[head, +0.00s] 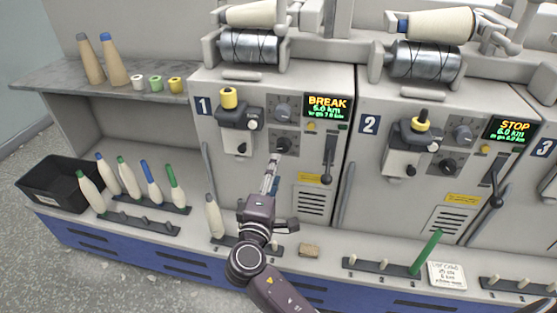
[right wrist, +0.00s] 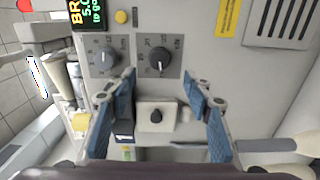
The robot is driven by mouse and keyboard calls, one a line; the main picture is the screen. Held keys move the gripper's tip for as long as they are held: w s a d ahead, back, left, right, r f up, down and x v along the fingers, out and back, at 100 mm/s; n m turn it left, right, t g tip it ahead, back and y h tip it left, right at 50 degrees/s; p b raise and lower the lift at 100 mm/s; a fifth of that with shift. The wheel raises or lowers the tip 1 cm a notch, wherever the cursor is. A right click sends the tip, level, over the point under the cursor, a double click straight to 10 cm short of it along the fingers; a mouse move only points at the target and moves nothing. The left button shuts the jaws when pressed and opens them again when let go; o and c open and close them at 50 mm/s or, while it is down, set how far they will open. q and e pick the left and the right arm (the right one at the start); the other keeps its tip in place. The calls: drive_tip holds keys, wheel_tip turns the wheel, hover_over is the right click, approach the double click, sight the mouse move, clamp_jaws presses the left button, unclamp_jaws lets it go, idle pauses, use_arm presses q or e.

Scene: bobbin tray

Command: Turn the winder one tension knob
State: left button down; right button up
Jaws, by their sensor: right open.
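Winder one (head: 225,85) has a number 1 plate and a screen reading BREAK. Its face has two dials: an upper grey knob (head: 283,111) and a lower black knob (head: 283,146). No label shows clearly which one is for tension. In the right wrist view, the lower knob (right wrist: 160,62) is dark with a pale pointer on a scale; the upper knob (right wrist: 103,60) is to its left. My right gripper (head: 272,168) is open and empty, just below the lower knob. In the right wrist view, its fingertips (right wrist: 160,82) are spread, with the lower knob ahead between them, apparently untouched. My left gripper is out of view.
A grey box with a black knob (right wrist: 157,115) projects left of the dials. A black lever (head: 329,158) stands to their right. Bobbins stand on the ledge below, beside a black bin (head: 50,187). Winder two (head: 372,85) is to the right.

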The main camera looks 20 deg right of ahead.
drive_tip(key=shift+v, duration=1.2)
